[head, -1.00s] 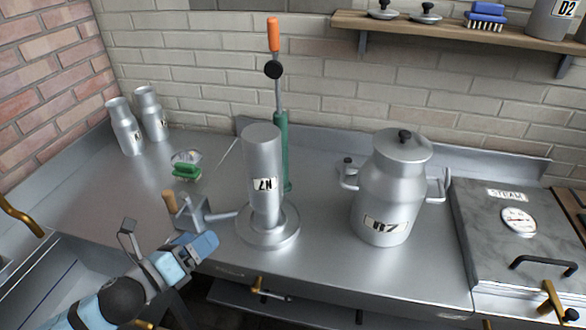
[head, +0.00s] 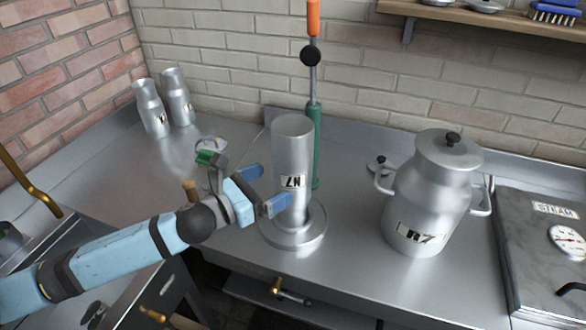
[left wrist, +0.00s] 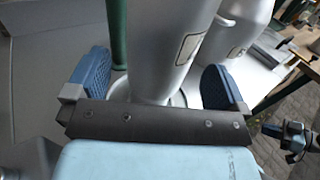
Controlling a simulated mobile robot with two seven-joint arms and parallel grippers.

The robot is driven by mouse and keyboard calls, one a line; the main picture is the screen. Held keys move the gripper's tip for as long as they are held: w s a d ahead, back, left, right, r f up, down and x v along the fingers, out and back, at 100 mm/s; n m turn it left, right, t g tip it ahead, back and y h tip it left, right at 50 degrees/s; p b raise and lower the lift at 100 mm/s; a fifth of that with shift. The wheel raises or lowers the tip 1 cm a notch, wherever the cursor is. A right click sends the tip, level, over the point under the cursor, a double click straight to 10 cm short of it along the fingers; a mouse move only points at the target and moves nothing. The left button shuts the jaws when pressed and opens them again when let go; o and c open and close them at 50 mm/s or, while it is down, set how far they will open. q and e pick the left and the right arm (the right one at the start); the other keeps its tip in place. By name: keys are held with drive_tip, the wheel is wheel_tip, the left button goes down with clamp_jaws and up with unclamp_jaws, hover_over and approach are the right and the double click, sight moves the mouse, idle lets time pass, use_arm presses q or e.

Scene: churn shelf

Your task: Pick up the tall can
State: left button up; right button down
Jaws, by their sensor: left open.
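The tall can (head: 293,150) is a plain metal cylinder with a small white label. It stands upright on a round metal base (head: 312,237) on the steel counter. My left gripper (head: 263,188) is open at the can's left side, at about label height, its blue fingers pointing toward it. In the left wrist view the can (left wrist: 160,45) rises between the two spread blue fingers of the gripper (left wrist: 156,83), with gaps on both sides. A dark and blue jointed part (left wrist: 292,138) at the right edge of that view may be my right gripper; its jaws are unclear.
A lidded two-handled churn (head: 430,195) stands right of the can. A green pump-like post (head: 314,135) with an orange top is close behind it. A steam box (head: 550,255) is at right.

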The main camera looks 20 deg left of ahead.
sight(290, 176)
use_arm(q)
drive_tip(key=x, duration=0.5)
drive_tip(key=shift+w+d+f+p, duration=0.15)
drive_tip(key=shift+d+f+p, duration=0.1)
drive_tip(key=shift+d+p, duration=0.05)
drive_tip(key=shift+c, duration=0.2)
drive_tip(key=c, duration=0.7)
drive_tip(key=shift+c, duration=0.8)
drive_tip(key=shift+r, duration=0.1)
drive_tip(key=shift+r, duration=0.1)
